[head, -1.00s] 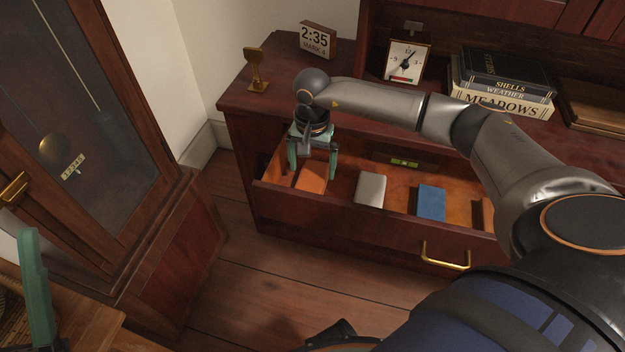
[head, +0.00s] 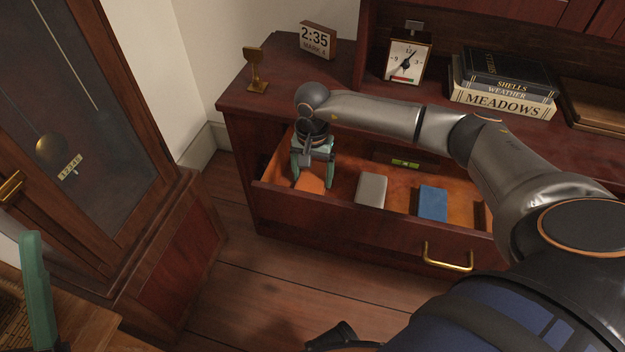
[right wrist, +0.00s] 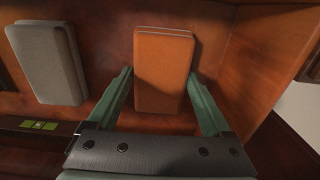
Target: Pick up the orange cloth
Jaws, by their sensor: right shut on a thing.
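The orange cloth (head: 311,184) is a folded block lying in the open drawer near its left end. It also shows in the right wrist view (right wrist: 162,70), between the two green fingers. My right gripper (head: 312,180) reaches down into the drawer and is shut on the cloth, one finger on each long side. The cloth is partly hidden by the gripper in the head view. Of my left gripper, one green finger (head: 38,290) shows at the lower left; its other finger is not clearly seen.
The drawer (head: 340,208) also holds a grey cloth (head: 371,189) and a blue cloth (head: 432,203), both right of the orange one. A green-marked level (head: 405,162) lies at the back. On the cabinet top are a clock (head: 407,60) and books (head: 505,98). A tall clock case (head: 165,260) stands left.

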